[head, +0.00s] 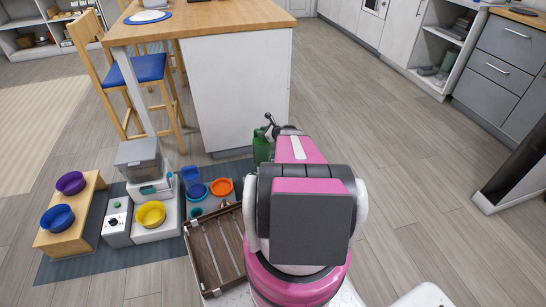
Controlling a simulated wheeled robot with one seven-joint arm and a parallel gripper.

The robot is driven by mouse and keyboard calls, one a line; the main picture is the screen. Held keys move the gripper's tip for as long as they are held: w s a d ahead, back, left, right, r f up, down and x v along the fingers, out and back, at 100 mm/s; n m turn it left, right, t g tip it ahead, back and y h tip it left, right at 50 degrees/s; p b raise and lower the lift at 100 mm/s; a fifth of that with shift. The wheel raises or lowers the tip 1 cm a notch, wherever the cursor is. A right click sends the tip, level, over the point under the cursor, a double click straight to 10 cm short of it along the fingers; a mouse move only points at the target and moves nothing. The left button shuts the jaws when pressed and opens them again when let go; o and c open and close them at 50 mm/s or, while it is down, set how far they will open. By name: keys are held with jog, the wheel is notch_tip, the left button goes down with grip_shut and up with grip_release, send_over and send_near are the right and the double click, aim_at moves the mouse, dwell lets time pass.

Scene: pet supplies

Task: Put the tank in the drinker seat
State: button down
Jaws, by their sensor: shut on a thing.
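My gripper is not visible in the head view; my own pink and grey arm hides the area in front of it. I cannot pick out the tank or what the gripper holds. The drinker seat cannot be told for certain among the pet items on the floor mat (62,268). A clear container with a grey lid (138,152) stands at the back of the mat. A yellow bowl (151,214) sits on a white base in front of it, beside a white box (117,223) with a green button.
A wooden stand (88,192) holds purple and blue bowls at left. Blue and orange bowls (221,187) are right of centre, behind a brown slatted crate (207,257). A green bottle (261,147) stands by the island (238,90).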

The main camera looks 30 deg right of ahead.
jog(key=d+f, duration=1)
jog(key=d, duration=0.1)
jog(key=shift+w+f, duration=0.3)
jog(key=shift+d+f, duration=0.1)
jog(key=shift+f, duration=0.05)
jog(key=c, duration=1)
grip_release()
jog(key=shift+o, duration=0.2)
